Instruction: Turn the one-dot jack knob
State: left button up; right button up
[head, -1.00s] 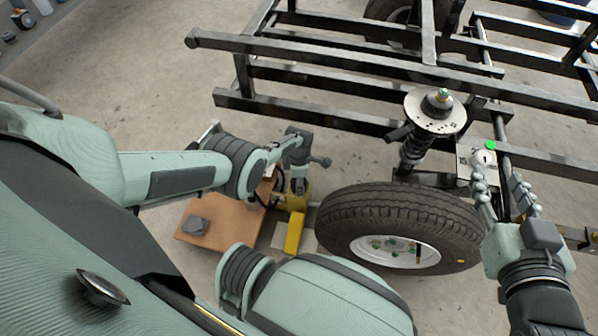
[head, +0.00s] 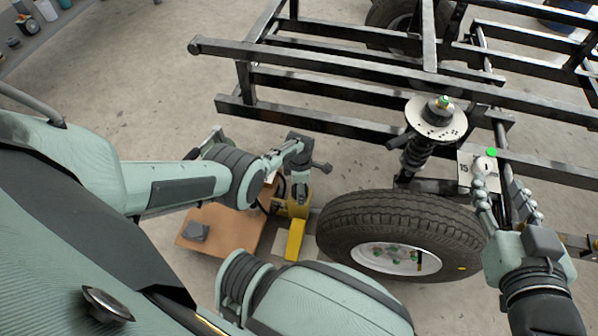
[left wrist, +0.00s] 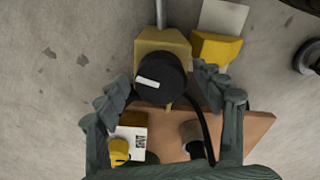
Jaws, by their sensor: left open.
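The yellow jack (head: 296,232) stands on the floor left of the wheel. In the left wrist view, a round black knob (left wrist: 160,78) with one white bar mark sits on top of a yellow block. A small yellow knob (left wrist: 119,151) with a dark mark sits beside a white label; I cannot make out dots. My left gripper (left wrist: 168,92) is open, with its fingers on either side of the black knob; contact is unclear. In the head view it (head: 299,186) points down over the jack. My right gripper (head: 498,184) is open near the frame rail.
The wheel (head: 385,215) stands right of the jack. A coil strut (head: 413,157) and black frame rails (head: 330,112) are behind it. A plate marked 15 (head: 465,169) with a green dot is by my right gripper. A brown board (head: 222,226) lies left of the jack.

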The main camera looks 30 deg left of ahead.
pick_arm(q)
notch_tip(320, 180, up, 12)
dwell(0.6)
jog(key=shift+f, duration=0.1)
